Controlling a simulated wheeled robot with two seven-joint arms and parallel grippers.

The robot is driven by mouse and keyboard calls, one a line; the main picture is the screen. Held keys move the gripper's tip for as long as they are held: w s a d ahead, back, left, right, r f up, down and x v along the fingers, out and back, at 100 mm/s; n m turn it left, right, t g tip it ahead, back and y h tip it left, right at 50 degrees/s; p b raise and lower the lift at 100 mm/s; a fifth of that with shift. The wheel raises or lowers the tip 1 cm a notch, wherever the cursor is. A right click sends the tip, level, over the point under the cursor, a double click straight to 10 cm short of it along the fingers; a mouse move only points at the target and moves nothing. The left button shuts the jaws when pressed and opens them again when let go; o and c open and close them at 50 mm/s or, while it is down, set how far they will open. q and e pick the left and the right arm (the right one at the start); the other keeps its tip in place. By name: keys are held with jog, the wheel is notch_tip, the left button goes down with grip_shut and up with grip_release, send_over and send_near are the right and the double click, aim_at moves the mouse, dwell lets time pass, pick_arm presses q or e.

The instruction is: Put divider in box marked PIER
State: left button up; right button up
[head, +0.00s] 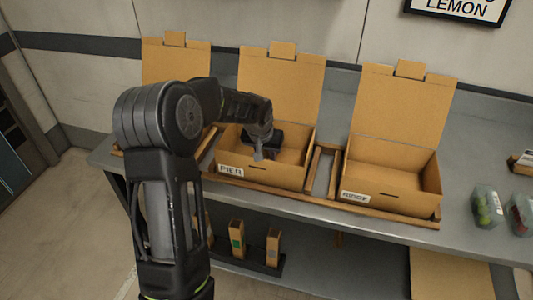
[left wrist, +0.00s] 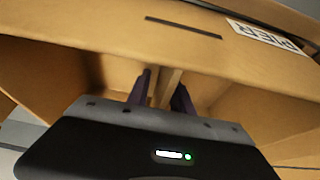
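The box marked PIER (head: 285,178) is an open cardboard box on the bench, in the middle of a row of three. Its label shows in the head view and at the top right of the left wrist view (left wrist: 268,37). My left gripper (head: 258,152) reaches down inside this box. In the left wrist view its dark fingers (left wrist: 163,92) are close together around a narrow tan strip, which looks like the divider (left wrist: 170,82). The strip seems gripped; its lower end is hidden. My right gripper is not in view.
Another open box (head: 390,195) stands to the right, with a wooden frame between. A third box (head: 175,62) is partly behind my arm. Below, a dark rack (head: 255,262) holds upright tan pieces with coloured labels. Clear packs (head: 487,206) lie at the right.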

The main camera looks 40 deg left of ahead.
pick_arm(q)
jog(key=shift+r, duration=0.15)
jog(key=shift+s+r, duration=0.15)
jog(key=shift+r, duration=0.35)
jog(key=b+v, duration=0.1)
jog(key=v, duration=1)
jog(key=shift+s+d, duration=0.1)
